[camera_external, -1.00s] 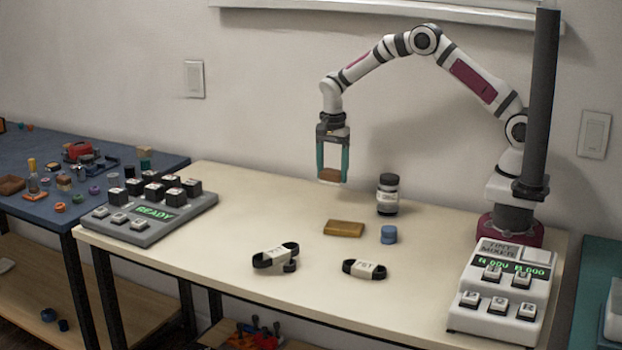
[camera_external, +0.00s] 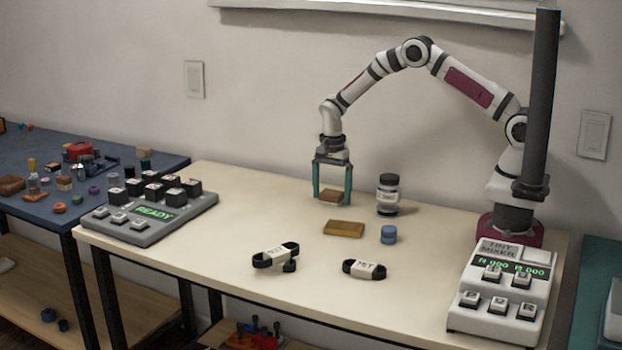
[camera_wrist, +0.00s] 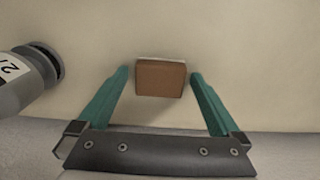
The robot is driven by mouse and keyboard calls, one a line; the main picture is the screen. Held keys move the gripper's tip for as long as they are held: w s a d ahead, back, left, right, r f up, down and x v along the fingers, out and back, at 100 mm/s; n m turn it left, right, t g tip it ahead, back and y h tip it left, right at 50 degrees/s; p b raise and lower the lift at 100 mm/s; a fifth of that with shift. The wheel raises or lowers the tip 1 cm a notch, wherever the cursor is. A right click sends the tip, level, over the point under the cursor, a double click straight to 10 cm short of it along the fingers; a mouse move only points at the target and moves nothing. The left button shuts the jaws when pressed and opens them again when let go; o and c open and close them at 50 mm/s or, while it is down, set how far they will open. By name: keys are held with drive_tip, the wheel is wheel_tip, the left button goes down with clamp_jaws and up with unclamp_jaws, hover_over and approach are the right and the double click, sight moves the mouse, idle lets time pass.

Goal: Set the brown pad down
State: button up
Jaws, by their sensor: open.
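The brown pad (camera_external: 330,194) is a small brown block with a pale lower edge. It sits on the cream table (camera_external: 230,200) near the back, behind the tan block. My gripper (camera_external: 332,198) is down around it with teal fingers on both sides. In the wrist view the brown pad (camera_wrist: 161,79) lies between the open fingertips of my gripper (camera_wrist: 158,76), with a clear gap on each side. The pad appears to rest on the table, with nothing holding it.
A dark-lidded jar (camera_external: 388,194) stands close to the right of my gripper. A tan block (camera_external: 344,228), a blue cap (camera_external: 389,234) and two black banded straps (camera_external: 275,256) lie in front. A grey keypad panel (camera_external: 150,215) is left; the tint mixer (camera_external: 500,282) is right.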

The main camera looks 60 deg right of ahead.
sight(332, 192)
wheel_tip(332, 192, up, 12)
drive_tip(key=s+a+r+n, duration=0.2)
drive_tip(key=s+r+n, duration=0.2)
drive_tip(key=s+r, duration=0.6)
drive_tip(key=s+a+n+y, duration=0.1)
drive_tip(key=s+a+n, duration=0.2)
drive_tip(key=s, duration=2.3)
drive_tip(key=n, duration=0.5)
drive_tip(key=shift+a+f+y, duration=0.25)
drive_tip(key=shift+f+y, duration=0.05)
drive_tip(key=shift+y, duration=0.1)
drive_tip(key=shift+s, duration=0.1)
